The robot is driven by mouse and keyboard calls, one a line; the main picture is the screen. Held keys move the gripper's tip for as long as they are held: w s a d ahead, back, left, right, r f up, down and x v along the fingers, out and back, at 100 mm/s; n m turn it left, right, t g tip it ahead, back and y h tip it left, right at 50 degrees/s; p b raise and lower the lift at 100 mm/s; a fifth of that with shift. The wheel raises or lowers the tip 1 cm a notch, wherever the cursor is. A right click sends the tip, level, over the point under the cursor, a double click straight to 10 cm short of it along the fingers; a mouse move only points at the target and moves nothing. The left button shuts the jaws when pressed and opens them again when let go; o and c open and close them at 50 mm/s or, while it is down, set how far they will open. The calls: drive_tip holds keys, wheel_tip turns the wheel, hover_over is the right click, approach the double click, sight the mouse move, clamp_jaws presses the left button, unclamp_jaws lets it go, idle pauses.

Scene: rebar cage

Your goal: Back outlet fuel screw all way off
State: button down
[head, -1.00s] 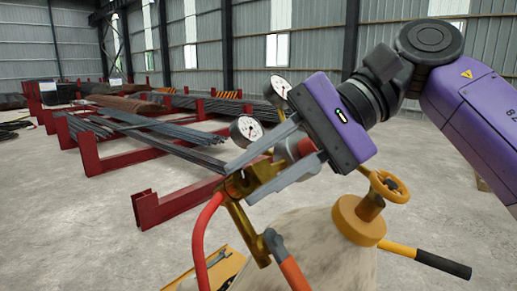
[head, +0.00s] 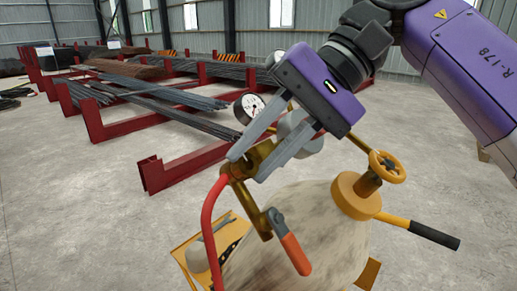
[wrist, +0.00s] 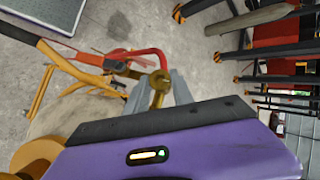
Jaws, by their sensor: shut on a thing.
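My gripper (head: 254,163) reaches down from the upper right in the head view. Its two grey fingers are shut around a brass piece, which looks like the outlet fuel screw (head: 259,155), on top of the brass fitting. The fingers hide much of it. The wrist view also shows the brass piece (wrist: 160,83) between the fingers. A red hose (head: 208,215) joins the fitting on the left. A lever with an orange handle (head: 295,254) hangs at its lower end.
A pale gas cylinder (head: 310,225) with a yellow handwheel (head: 386,167) stands below and right. A pressure gauge (head: 249,108) sits close behind the fingers. A yellow tray (head: 190,250) with tools lies lower left. Red racks (head: 185,165) with rebar stand behind.

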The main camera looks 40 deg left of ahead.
drive_tip(key=c, duration=1.1)
unclamp_jaws()
drive_tip(key=v, duration=0.7)
drive_tip(key=shift+w+d+r, duration=0.15)
drive_tip(key=shift+w+r, duration=0.05)
drive_tip(key=shift+r, duration=0.05)
